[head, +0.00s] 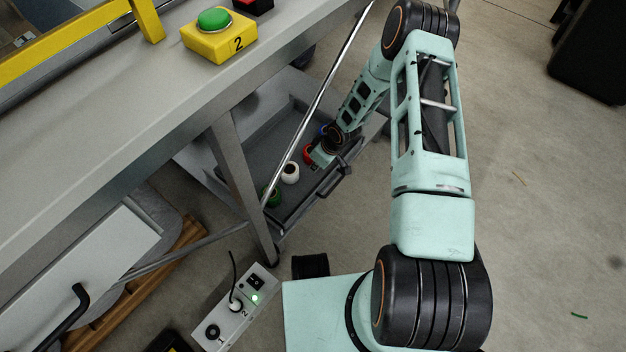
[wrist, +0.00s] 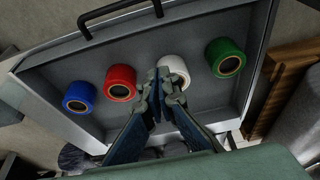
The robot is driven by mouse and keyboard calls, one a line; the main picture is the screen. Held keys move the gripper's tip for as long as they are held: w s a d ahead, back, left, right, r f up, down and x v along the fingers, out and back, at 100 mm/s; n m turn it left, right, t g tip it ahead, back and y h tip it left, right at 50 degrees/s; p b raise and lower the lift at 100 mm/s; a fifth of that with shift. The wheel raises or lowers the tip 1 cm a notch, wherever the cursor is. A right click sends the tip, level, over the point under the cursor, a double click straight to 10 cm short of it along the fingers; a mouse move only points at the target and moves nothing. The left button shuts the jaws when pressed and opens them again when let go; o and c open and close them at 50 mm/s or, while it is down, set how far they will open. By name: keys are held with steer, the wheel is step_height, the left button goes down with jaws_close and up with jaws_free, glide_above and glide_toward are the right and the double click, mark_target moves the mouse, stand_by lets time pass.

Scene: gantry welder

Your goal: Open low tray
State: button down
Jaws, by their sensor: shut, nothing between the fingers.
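The low tray (head: 245,135) is a dark grey drawer under the workbench, and it sticks out past the bench leg. In the wrist view the tray (wrist: 205,38) lies below my gripper, with its black bar handle (wrist: 120,12) along the far edge. In the head view the handle (head: 331,183) is on the tray's right-hand side. It holds a blue roll (wrist: 79,97), a red roll (wrist: 120,83), a white roll (wrist: 173,71) and a green roll (wrist: 226,58). My gripper (wrist: 165,82) is shut and empty, over the tray between the red and white rolls, apart from the handle.
The grey workbench (head: 130,110) overhangs the tray, with a leg (head: 238,180) and a slanted metal rod (head: 322,90) close by. A yellow box with a green button (head: 218,38) is on top. A switch box (head: 236,308) is low in front.

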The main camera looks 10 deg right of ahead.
steer(key=b, duration=0.4)
glide_above(309, 186)
step_height(309, 186, down, 10)
steer(key=shift+a+r, duration=0.1)
steer(key=shift+r, duration=0.15)
steer(key=shift+s+d+r, duration=0.1)
steer(key=shift+s+d, duration=0.9)
steer(key=shift+d, duration=0.05)
steer(key=shift+s+d+b, duration=0.3)
steer(key=shift+s+d, duration=0.05)
